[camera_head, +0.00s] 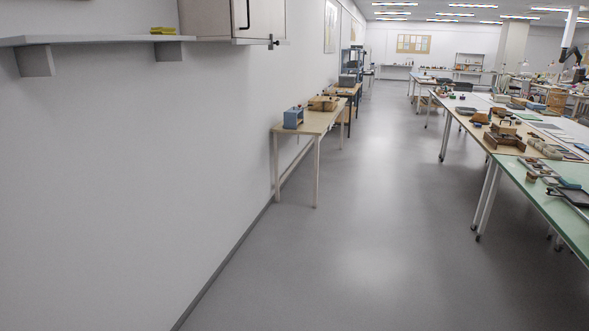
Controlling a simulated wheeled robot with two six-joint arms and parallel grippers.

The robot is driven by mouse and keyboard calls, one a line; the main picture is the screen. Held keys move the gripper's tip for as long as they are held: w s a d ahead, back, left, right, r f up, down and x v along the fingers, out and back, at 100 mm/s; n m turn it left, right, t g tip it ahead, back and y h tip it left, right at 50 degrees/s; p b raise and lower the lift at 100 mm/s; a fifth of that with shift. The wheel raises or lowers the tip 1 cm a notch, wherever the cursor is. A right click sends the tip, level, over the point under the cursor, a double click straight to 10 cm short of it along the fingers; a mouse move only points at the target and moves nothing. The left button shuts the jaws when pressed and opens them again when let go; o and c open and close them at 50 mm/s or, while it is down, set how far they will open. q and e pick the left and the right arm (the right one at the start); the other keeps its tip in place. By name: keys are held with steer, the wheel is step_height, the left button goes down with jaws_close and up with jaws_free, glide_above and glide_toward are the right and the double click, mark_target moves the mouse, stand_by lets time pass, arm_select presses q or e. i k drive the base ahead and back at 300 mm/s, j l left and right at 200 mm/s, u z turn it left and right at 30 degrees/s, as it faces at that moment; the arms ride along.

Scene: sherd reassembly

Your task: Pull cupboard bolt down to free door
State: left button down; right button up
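A pale wall cupboard (212,18) stands on a wall shelf at the upper left, with its top cut off by the picture edge. A dark vertical handle (247,14) is on its door, which looks closed. A small dark bolt (272,42) shows at the lower right corner of the cupboard, at the shelf's end. It is too small to tell its exact position. Neither of my grippers is in view.
The grey shelf (90,40) juts from the left wall and carries a yellow object (162,30). A small wooden table (318,122) stands along the wall ahead. Long worktables (556,208) with many objects line the right. The grey floor (372,230) between is clear.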

mark_target(271, 47)
steer(key=i+u, duration=0.2)
steer(key=i, duration=1.85)
